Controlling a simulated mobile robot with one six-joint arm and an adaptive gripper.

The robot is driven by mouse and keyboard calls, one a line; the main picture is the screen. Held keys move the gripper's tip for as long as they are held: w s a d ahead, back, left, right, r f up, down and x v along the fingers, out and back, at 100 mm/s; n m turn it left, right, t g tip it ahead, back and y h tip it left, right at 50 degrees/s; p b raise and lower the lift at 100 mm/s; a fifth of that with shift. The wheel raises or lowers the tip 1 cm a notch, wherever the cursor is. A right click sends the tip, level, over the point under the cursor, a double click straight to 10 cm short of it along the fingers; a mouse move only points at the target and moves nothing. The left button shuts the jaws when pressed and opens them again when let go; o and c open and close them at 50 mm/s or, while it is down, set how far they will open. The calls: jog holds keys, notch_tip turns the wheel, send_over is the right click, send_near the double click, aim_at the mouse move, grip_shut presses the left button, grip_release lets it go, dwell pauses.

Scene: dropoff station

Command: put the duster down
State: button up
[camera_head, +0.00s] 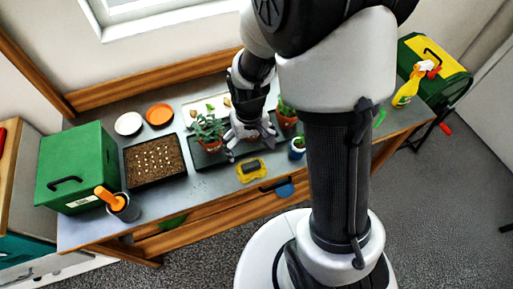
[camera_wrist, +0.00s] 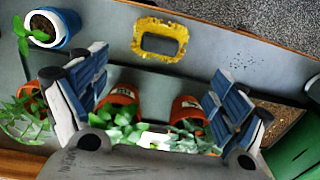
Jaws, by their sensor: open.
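The duster, a yellow pad with a ragged edge and a dark grey block in its middle (camera_head: 251,170), lies flat on the grey bench top near the front edge. It also shows at the top of the wrist view (camera_wrist: 160,40), apart from my fingers. My gripper (camera_head: 248,137) is behind the duster, over the row of potted plants. In the wrist view my gripper (camera_wrist: 160,72) has its two blue-grey fingers spread wide, with nothing held between them. The grey bench (camera_head: 213,186) bears the duster.
Potted plants (camera_head: 208,131) stand close around my gripper. A white-blue pot (camera_head: 297,148) stands right of the duster. A soil tray (camera_head: 154,160), green box (camera_head: 77,168) and cup with an orange-handled tool (camera_head: 122,206) are left. Bare bench lies left of the duster.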

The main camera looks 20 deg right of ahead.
jog(key=s+r+t, duration=0.2)
jog(key=s+r, duration=0.5)
jog(key=r, duration=0.4)
jog(key=s+r+t, duration=0.2)
jog(key=s+r, duration=0.6)
jog(key=r, duration=0.3)
jog(key=shift+r+t, duration=0.3)
